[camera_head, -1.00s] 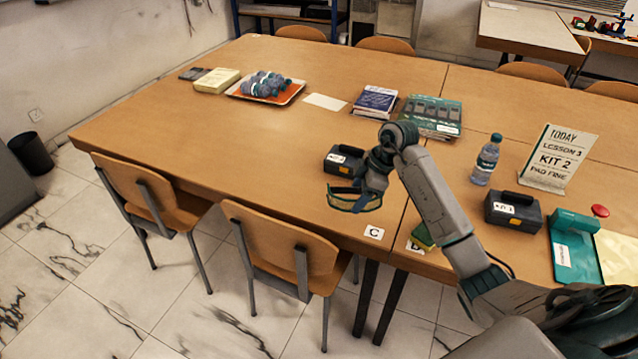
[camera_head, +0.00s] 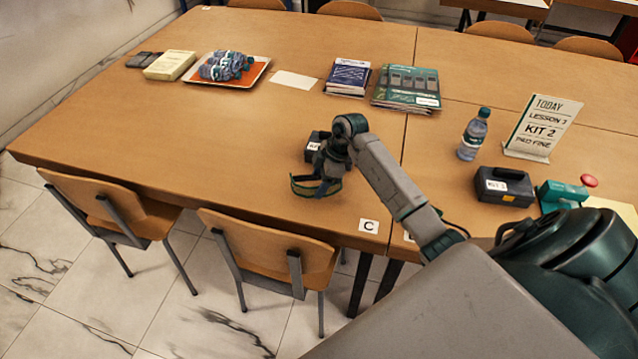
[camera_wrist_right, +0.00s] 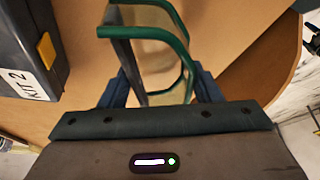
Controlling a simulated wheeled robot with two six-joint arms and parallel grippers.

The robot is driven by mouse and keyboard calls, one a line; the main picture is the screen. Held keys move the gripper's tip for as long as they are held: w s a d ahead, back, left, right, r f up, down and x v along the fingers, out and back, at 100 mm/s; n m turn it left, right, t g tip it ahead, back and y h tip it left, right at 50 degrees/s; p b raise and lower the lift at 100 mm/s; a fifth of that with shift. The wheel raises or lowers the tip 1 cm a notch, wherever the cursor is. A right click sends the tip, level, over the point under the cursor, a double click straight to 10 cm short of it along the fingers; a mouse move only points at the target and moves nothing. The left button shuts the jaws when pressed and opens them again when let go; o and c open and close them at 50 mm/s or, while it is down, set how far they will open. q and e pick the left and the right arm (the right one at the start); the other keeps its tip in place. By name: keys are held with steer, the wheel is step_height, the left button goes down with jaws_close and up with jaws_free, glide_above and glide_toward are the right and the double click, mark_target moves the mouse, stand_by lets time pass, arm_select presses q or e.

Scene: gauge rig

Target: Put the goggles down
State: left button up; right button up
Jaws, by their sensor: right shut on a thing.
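The goggles (camera_head: 316,187) have a green frame and a clear lens. They hang at my right gripper (camera_head: 324,172), near the front edge of the table. In the right wrist view the goggles (camera_wrist_right: 150,33) sit between the two fingers of the right gripper (camera_wrist_right: 160,92), which is shut on them. I cannot tell whether the goggles touch the table top. A dark case labelled KIT 2 (camera_wrist_right: 25,60) lies close beside them at the left of the wrist view. In the head view this case (camera_head: 314,145) is partly hidden behind my gripper. My left gripper is not in view.
A card marked C (camera_head: 369,226) lies at the table's front edge. A second dark case (camera_head: 503,187), a water bottle (camera_head: 474,135) and a sign (camera_head: 542,128) stand at right. A tray (camera_head: 262,68) and books (camera_head: 347,78) are farther back. The table's left middle is clear.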

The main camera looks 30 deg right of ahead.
steer(key=shift+s+f, duration=0.1)
steer(key=shift+f, duration=0.8)
steer(key=o, duration=1)
steer(key=shift+f, duration=0.1)
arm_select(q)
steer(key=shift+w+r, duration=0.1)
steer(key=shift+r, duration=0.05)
arm_select(e)
steer(key=shift+d+r, duration=0.2)
steer(key=shift+r, duration=0.25)
steer(key=b+v, duration=0.2)
steer(key=v, duration=0.8)
steer(key=shift+s+r, duration=0.1)
steer(key=shift+r, duration=0.15)
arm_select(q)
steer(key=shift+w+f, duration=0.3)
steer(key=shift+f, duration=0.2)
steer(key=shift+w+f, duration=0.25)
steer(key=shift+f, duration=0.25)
arm_select(e)
steer(key=shift+s+d+r, duration=0.1)
steer(key=shift+d+r, duration=0.05)
steer(key=shift+r, duration=0.25)
